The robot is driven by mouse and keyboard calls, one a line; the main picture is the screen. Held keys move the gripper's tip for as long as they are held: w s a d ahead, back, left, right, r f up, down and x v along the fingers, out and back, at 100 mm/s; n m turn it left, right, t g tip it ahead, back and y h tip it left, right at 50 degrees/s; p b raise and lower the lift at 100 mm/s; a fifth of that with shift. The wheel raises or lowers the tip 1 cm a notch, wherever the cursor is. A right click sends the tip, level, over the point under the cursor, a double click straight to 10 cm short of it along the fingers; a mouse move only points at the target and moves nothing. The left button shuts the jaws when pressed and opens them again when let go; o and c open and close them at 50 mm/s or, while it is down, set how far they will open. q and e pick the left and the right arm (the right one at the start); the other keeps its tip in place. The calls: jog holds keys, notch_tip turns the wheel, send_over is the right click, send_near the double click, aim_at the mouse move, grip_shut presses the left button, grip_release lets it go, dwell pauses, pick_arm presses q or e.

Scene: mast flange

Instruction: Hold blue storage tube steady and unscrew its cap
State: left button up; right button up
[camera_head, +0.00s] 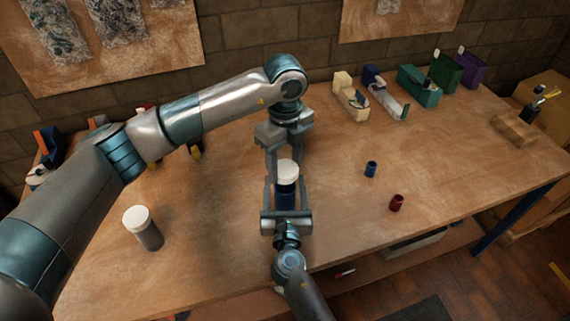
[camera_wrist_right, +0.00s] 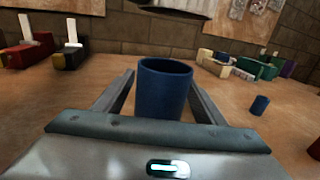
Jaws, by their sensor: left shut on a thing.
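The blue storage tube (camera_head: 285,198) stands upright near the front middle of the bench, between the fingers of my right gripper (camera_head: 285,187). In the right wrist view the tube (camera_wrist_right: 163,92) shows an open, hollow top, with the fingers against its sides. The white cap (camera_head: 288,170) is between the fingers of my left gripper (camera_head: 286,165), which reaches down from above. The cap is off the tube and held just above it. In the right wrist view only a pale lower edge, apparently the cap's (camera_wrist_right: 175,6), shows at the top.
A grey jar with a white lid (camera_head: 149,233) stands left on the bench (camera_head: 205,250). A small blue cup (camera_head: 371,169) and a red cup (camera_head: 397,203) are to the right. Coloured holders (camera_head: 418,83) line the back. The right middle of the bench has free room.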

aim_at(286, 205)
pick_arm(q)
notch_tip(286, 205, down, 2)
jog(key=shift+f+b, duration=0.1)
jog(key=shift+b, duration=0.95)
pick_arm(e)
jog(key=s, duration=1)
jog(key=shift+s+d+f, duration=0.1)
jog(key=shift+s+d, duration=0.1)
jog(key=shift+s, duration=0.8)
